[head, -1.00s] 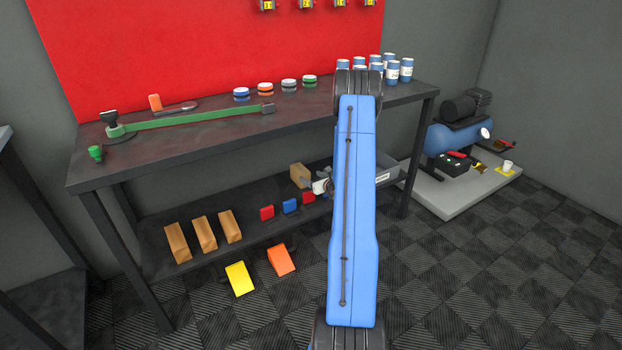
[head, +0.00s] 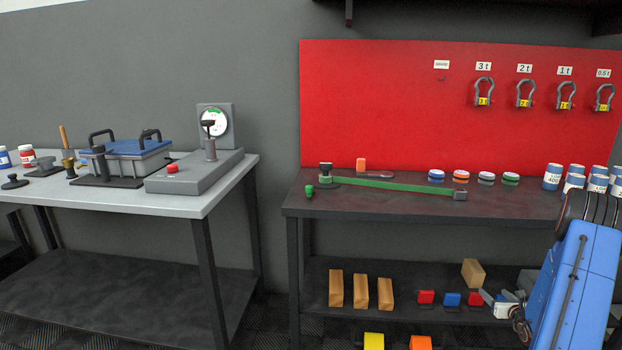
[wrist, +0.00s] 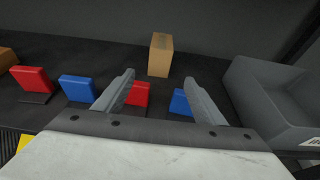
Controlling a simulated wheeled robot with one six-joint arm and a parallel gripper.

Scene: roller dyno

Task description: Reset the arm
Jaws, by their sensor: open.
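My arm shows as a blue link at the right edge of the head view. My gripper (wrist: 158,95) shows in the wrist view with its two grey fingers apart and nothing held between them. It is over the lower shelf (wrist: 60,50) of the dark bench. Red and blue blocks stand by the fingers: a red block (wrist: 139,94) beside the left finger and a blue block (wrist: 179,102) beside the right finger. A cardboard-brown block (wrist: 160,55) stands farther back, between the finger directions.
A grey bin (wrist: 265,95) stands right of my gripper. The dark bench top (head: 400,203) holds a green strap tool (head: 400,184), tape rolls and several cans (head: 553,177). A light table (head: 215,190) with a gauge device (head: 205,165) stands left. Shackles hang on the red board (head: 390,110).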

